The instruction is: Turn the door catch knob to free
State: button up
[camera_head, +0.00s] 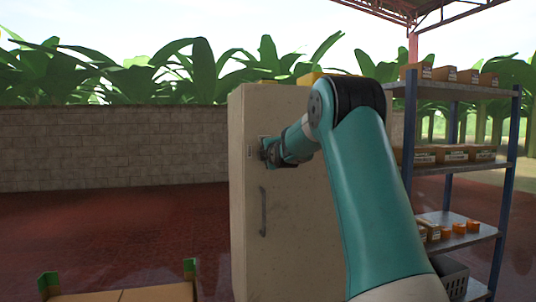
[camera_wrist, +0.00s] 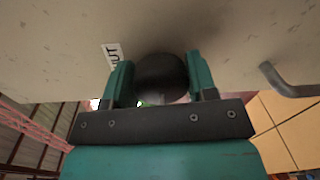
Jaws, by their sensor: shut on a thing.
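The door catch knob (camera_wrist: 160,78) is a dark, round knob on the beige cabinet door (camera_head: 290,240). In the wrist view it sits between the two teal fingers of my gripper (camera_wrist: 161,84), which is shut on it. A small white label (camera_wrist: 113,54) with dark letters, partly hidden by a finger, is beside the knob on the door. In the head view my gripper (camera_head: 268,152) is at the upper left of the door, and the knob is mostly hidden there. The grey door handle (camera_head: 263,211) is below it; the handle also shows at the right in the wrist view (camera_wrist: 285,84).
A shelf rack (camera_head: 447,168) with several boxes stands right of the cabinet, behind my arm. A low crate (camera_head: 125,294) with green corners is at the lower left. A block wall (camera_head: 110,148) runs behind. The red floor (camera_head: 110,235) left of the cabinet is clear.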

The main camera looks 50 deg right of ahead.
jog(key=shift+w+a, duration=0.1)
jog(key=o, duration=0.9)
jog(key=b+v, duration=0.2)
jog(key=v, duration=1.5)
jog(key=shift+s, duration=0.25)
